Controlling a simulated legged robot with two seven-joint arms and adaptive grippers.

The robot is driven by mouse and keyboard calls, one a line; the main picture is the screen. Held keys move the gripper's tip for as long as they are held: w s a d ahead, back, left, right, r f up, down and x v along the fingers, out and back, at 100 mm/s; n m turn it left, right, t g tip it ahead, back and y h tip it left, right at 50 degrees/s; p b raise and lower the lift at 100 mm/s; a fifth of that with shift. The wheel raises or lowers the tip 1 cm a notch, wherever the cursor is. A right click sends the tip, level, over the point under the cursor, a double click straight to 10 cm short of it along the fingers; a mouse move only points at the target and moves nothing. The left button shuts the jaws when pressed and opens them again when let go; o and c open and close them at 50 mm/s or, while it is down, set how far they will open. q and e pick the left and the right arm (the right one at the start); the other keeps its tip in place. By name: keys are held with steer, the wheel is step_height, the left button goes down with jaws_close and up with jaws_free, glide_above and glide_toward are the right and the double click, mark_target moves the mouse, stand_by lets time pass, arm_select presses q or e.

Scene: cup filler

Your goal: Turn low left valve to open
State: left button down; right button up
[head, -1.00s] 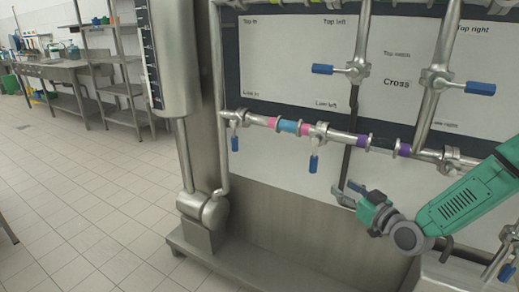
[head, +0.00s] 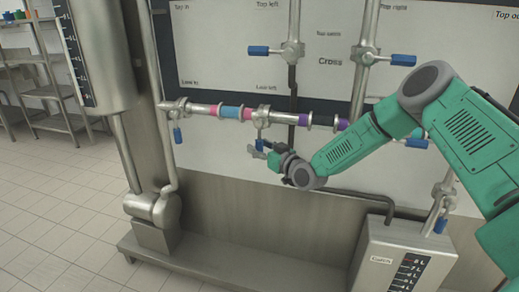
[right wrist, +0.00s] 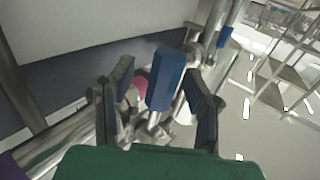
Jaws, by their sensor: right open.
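The low left valve (head: 261,118) sits on the horizontal pipe below the "Low left" label in the head view. Its blue handle (head: 254,149) hangs straight down from the pipe. My right gripper (head: 268,150) is just right of the handle, at about its height. In the right wrist view the blue handle (right wrist: 166,80) shows between the two spread fingers of my right gripper (right wrist: 156,72). The gripper is open; I cannot tell if a finger touches the handle. My left gripper is not in view.
The low in valve (head: 177,132) also has a hanging blue handle, further left. The top left valve (head: 291,52) has a sideways handle above. A metal tank (head: 97,50) stands at the left, and a steel box (head: 385,265) stands low at the right.

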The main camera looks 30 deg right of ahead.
steer(key=shift+a, duration=0.2)
jaws_close()
steer(key=shift+d, duration=0.1)
steer(key=shift+s+d+r+p, duration=0.1)
steer(key=shift+d+r+p, duration=0.05)
steer(key=shift+p, duration=0.55)
steer(key=s+d+r+n+g+h+p, duration=0.4)
steer(key=g+p, duration=0.9)
steer(key=p, duration=0.5)
steer(key=shift+s+d+r+n+h, duration=0.35)
steer(key=shift+s+r+n+h, duration=0.4)
steer(key=shift+r+n+h, duration=0.85)
steer(key=shift+r, duration=0.3)
